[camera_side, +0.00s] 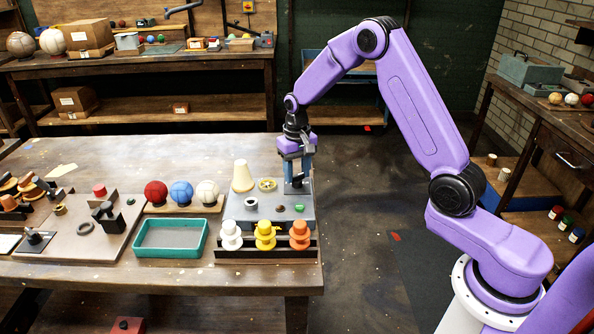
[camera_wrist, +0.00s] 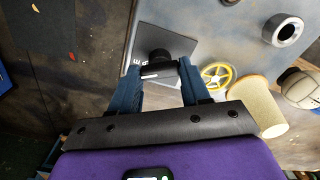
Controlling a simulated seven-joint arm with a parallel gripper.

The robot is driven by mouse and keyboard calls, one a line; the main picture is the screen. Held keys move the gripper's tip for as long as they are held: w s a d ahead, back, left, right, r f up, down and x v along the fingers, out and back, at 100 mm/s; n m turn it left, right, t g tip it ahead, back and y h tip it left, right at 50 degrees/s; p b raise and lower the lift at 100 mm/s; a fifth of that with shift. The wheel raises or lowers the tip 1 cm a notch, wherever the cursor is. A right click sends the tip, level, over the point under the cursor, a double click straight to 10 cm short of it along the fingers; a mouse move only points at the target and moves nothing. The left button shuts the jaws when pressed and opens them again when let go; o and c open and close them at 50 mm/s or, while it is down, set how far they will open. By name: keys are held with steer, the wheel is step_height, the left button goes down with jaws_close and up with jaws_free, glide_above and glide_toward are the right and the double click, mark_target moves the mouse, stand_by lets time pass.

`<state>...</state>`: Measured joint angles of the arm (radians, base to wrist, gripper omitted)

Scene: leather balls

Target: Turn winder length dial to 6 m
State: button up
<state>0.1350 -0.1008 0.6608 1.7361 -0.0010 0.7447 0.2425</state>
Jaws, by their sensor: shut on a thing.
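The winder (camera_side: 270,217) is a grey-blue box at the right end of the workbench, and its top also shows in the wrist view (camera_wrist: 232,22). Its length dial (camera_wrist: 158,66) is a black knob with a white pointer line, standing on a dark grey plate (camera_wrist: 178,38). White marks beside the knob are partly visible but too small to read surely. My gripper (camera_wrist: 160,80) points down at the dial, its blue fingers closed on either side of the knob.
A cream thread cone (camera_side: 243,176) and a yellow handwheel (camera_side: 267,185) stand left of my gripper. White, yellow and orange spools (camera_side: 265,236) line the winder's front. Three balls (camera_side: 182,193) and a green tray (camera_side: 170,253) lie further left. The bench's right edge is close.

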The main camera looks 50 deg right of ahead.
mark_target(297, 175)
steer(key=o, duration=1.1)
steer(key=shift+c, duration=0.2)
steer(key=shift+r, duration=0.1)
step_height(297, 175, up, 17)
steer(key=shift+r, duration=0.15)
